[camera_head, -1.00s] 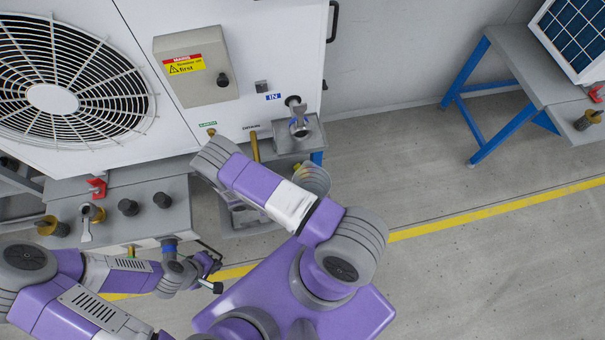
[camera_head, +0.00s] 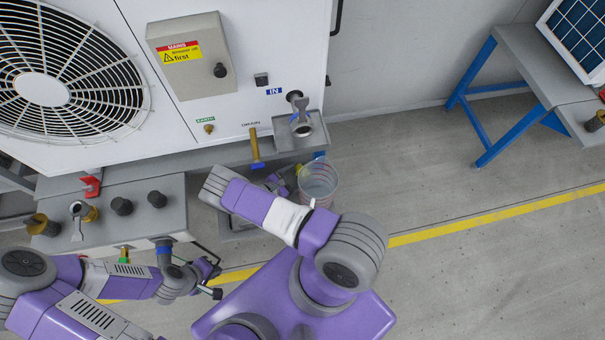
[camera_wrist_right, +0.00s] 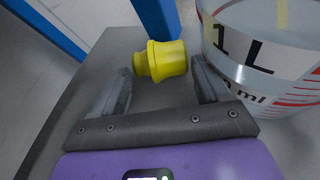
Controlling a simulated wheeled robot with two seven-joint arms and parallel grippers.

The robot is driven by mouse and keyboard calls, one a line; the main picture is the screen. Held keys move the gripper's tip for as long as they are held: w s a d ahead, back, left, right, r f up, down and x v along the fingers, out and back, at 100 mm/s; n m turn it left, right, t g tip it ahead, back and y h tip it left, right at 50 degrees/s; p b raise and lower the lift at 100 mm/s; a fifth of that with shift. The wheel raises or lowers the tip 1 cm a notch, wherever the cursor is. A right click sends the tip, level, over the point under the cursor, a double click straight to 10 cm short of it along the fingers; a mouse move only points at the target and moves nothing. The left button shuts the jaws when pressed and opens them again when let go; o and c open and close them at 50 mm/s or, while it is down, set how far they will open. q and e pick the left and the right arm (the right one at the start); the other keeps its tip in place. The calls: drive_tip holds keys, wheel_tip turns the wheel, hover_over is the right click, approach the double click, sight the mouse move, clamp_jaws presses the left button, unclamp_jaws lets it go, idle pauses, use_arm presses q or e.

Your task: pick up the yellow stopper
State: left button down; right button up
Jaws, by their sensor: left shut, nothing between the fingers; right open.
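The yellow stopper (camera_wrist_right: 160,60) lies on its side on a grey surface in the right wrist view. My right gripper (camera_wrist_right: 161,80) is open, with one finger on each side of the stopper's near part. I cannot tell whether the fingers touch it. In the head view a small yellow patch of the stopper (camera_head: 298,168) shows beside the clear measuring jug (camera_head: 319,184), next to my right gripper (camera_head: 280,180), which my forearm partly hides. My left gripper (camera_head: 213,279) is shut and empty, below the grey control bench at the left.
The jug (camera_wrist_right: 265,50) stands close to my right finger in the wrist view. A blue leg (camera_wrist_right: 158,18) rises just behind the stopper. The white unit (camera_head: 245,60) with its drain pipe (camera_head: 255,148) stands behind. Open floor (camera_head: 450,190) lies to the right.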

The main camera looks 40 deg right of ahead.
drive_tip(key=shift+d+f, duration=0.2)
drive_tip(key=shift+d, duration=0.35)
drive_tip(key=shift+c, duration=0.4)
drive_tip(key=c, duration=0.5)
drive_tip(key=shift+a, duration=0.1)
drive_tip(key=shift+c, duration=0.2)
